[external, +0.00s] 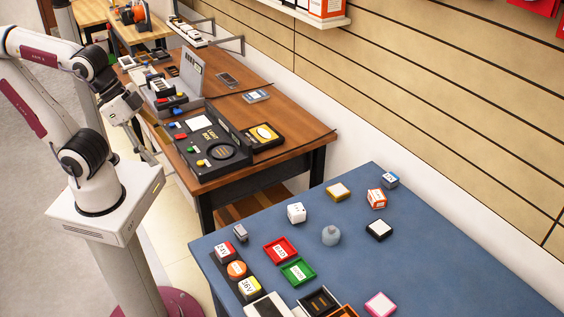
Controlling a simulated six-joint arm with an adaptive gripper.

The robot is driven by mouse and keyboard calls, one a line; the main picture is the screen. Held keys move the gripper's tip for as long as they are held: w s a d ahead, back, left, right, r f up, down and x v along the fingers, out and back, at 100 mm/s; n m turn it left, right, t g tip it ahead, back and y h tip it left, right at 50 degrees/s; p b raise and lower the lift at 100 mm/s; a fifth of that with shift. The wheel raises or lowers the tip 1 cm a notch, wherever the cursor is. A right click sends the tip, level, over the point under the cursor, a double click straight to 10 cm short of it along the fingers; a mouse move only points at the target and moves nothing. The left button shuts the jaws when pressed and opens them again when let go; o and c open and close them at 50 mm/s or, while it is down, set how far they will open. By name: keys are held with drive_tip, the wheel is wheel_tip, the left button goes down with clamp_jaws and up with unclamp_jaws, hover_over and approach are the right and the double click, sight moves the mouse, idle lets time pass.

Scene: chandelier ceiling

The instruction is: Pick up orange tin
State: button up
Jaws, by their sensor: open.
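A round orange object (237,269), which looks like the orange tin, sits in a dark holder at the left edge of the blue table, between two blocks with printed labels. An orange-and-white cube (376,198) stands farther back on the same table. My gripper (146,150) is small in the picture, beside the near-left edge of the wooden table. It is open and nothing shows between its fingers. It is well away from the round orange object, up and to the left of it.
The blue table (440,255) also holds a red tray (279,250), a green tray (298,271), a grey rounded object (331,235) and several small blocks. The wooden table (285,110) carries a dark panel (207,142). The blue table's right side is clear.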

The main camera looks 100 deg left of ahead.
sight(226, 252)
drive_tip(key=w+a+f+m+t, duration=0.1)
drive_tip(key=w+a+f+m, duration=0.15)
drive_tip(key=w+f, duration=0.45)
drive_tip(key=w+a+f+m+t, duration=0.1)
drive_tip(key=w+a+f+m, duration=0.2)
drive_tip(key=w, duration=0.8)
drive_tip(key=w+d+f+m+h, duration=0.1)
drive_tip(key=d+f+h, duration=0.1)
drive_tip(key=f, duration=0.2)
drive_tip(key=w+d+f+m+h, duration=0.1)
drive_tip(key=d+f, duration=0.1)
drive_tip(key=f, duration=0.2)
drive_tip(key=w+d+f+m+t+h, duration=0.1)
drive_tip(key=d+f+h, duration=0.1)
drive_tip(key=f, duration=0.1)
drive_tip(key=shift+w+d+f+h, duration=0.1)
drive_tip(key=shift+d+f+h, duration=0.05)
drive_tip(key=shift+f+h, duration=0.2)
drive_tip(key=d+h, duration=0.1)
drive_tip(key=s+d+f+h, duration=0.2)
drive_tip(key=shift+d+m, duration=0.25)
drive_tip(key=shift+d, duration=0.1)
drive_tip(key=shift+s+d+f+t+h, duration=0.15)
drive_tip(key=shift+s+d+t+h, duration=0.15)
drive_tip(key=shift+s+d+h, duration=0.55)
drive_tip(key=shift+d, duration=0.1)
drive_tip(key=shift+x, duration=1.05)
drive_tip(key=shift+d+f, duration=0.1)
drive_tip(key=shift+d, duration=0.05)
